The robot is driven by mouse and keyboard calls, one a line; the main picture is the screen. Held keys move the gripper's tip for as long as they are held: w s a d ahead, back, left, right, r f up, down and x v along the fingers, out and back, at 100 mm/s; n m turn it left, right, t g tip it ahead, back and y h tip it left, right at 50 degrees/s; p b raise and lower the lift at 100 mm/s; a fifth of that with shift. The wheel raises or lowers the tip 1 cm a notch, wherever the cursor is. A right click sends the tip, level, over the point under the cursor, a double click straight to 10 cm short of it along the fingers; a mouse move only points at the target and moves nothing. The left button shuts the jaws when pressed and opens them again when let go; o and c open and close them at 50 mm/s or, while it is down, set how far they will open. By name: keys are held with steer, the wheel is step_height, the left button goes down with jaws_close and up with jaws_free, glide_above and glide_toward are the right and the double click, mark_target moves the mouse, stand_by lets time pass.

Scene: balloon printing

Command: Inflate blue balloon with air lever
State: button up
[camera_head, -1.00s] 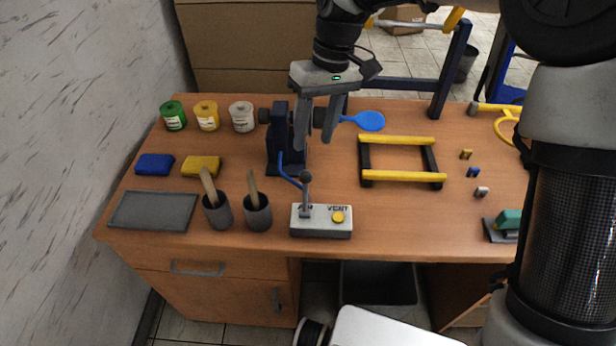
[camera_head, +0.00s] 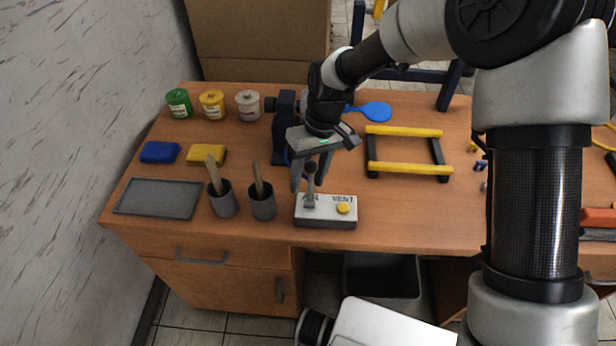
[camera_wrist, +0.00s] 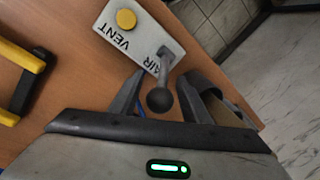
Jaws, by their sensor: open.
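The blue balloon (camera_head: 372,111) lies flat at the back of the table, to the right of the dark blue stand (camera_head: 281,140). The white control box (camera_head: 326,212) sits near the front edge. It carries the air lever (camera_head: 311,180) on its AIR side and a yellow button (camera_head: 343,208) on its VENT side. My gripper (camera_head: 312,184) is open just above the box, around the lever's dark ball knob. In the wrist view the knob (camera_wrist: 160,100) lies between the two open fingers (camera_wrist: 163,104); I cannot tell whether either touches it.
Two grey cups (camera_head: 262,204) with wooden-handled tools stand just left of the box. A yellow-railed frame (camera_head: 409,170) lies to the right. Paint jars (camera_head: 213,104), sponges (camera_head: 160,152) and a grey tray (camera_head: 158,198) are at the left.

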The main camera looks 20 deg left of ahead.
jaws_close()
